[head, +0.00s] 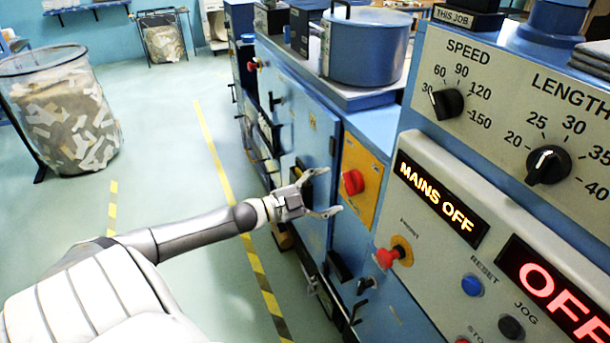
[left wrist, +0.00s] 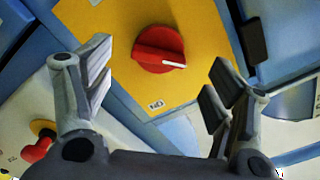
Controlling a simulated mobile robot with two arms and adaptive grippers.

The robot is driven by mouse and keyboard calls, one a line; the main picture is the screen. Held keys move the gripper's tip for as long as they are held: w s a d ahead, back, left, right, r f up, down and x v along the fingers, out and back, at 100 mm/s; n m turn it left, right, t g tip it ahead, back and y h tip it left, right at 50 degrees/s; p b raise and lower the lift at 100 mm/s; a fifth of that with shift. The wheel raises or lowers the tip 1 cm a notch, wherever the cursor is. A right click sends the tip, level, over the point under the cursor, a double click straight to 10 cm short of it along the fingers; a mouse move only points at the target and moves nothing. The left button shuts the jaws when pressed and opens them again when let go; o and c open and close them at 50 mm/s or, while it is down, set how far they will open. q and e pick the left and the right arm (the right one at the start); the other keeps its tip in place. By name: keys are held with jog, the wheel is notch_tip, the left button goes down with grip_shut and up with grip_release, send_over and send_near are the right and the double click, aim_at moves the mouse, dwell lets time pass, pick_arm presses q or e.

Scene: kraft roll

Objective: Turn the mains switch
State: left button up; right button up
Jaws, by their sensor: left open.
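The mains switch (head: 353,182) is a red rotary knob on a yellow plate (head: 361,205) on the blue machine's side. In the left wrist view the red knob (left wrist: 158,48) has a white pointer mark at its right end, and a small label (left wrist: 156,104) sits on the yellow plate (left wrist: 205,30). My left gripper (head: 322,192) is open and empty, just left of the knob in the head view. In the left wrist view its fingers (left wrist: 160,88) stand either side of the knob, apart from it. A lit display (head: 436,200) reads MAINS OFF. My right gripper is not in view.
A red emergency button (head: 388,257) sticks out of the grey panel below the display. Knobs for speed (head: 447,103) and length (head: 548,165) sit above. A blue pot (head: 366,50) stands on the machine. Floor is free at left, before a scrap bin (head: 65,125).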

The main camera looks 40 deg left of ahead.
pick_arm(q)
jog(key=v, duration=0.6)
jog(key=shift+s, duration=0.15)
jog(key=shift+a, duration=0.1)
dwell(0.4)
jog(key=s+a+f+n+g+y, duration=0.1)
jog(key=s+f+n+g+y, duration=0.3)
jog(key=f, duration=0.8)
jog(key=s+a+f+n+y+b, duration=0.15)
jog(key=s+f, duration=0.45)
jog(key=f, duration=0.6)
jog(key=s+a+f+n+g+y+p, duration=0.1)
jog(key=s+f+n+g+y, duration=0.2)
jog(key=f, duration=0.8)
jog(key=s+d+f+n+g, duration=0.1)
jog(key=s+d+f+g, duration=0.1)
jog(key=s+d+f, duration=0.35)
jog(key=s+d+f+n+g, duration=0.1)
jog(key=s+d+f+g, duration=0.15)
jog(key=s+f, duration=0.55)
jog(key=s+d+f+g+h+b, duration=0.1)
jog(key=s+d+f+g, duration=0.3)
jog(key=s+d, duration=1)
notch_tip(320, 180, down, 3)
jog(key=shift+s+d+f+h, duration=0.1)
jog(key=shift+s+d+h, duration=0.25)
jog(key=shift+s, duration=0.2)
